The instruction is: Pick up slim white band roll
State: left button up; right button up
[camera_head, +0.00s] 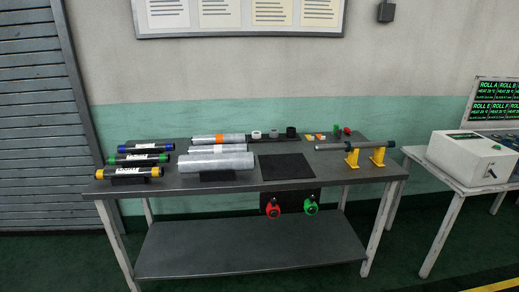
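Clear film rolls lie one behind another on the grey table, left of its middle. The slim roll with a white band (205,149) is the middle one, and its lower edge is partly hidden by the thicker roll (216,162) in front. A slim roll with an orange band (206,139) lies just behind it. Neither of my grippers is in view, and nothing is seen touching the rolls.
The table (235,189) also holds labelled rolls with blue, green (138,159) and yellow ends at left, a black mat (287,167), small items behind it, and a bar on yellow stands (352,158). Red (273,210) and green buttons sit on the front. A white machine (470,157) stands right.

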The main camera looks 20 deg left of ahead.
aim_at(238, 148)
jog(key=i+j+z, duration=0.1)
jog(key=j+z, duration=0.2)
jog(key=j, duration=0.15)
jog(key=j+z, duration=0.6)
jog(key=j, duration=0.8)
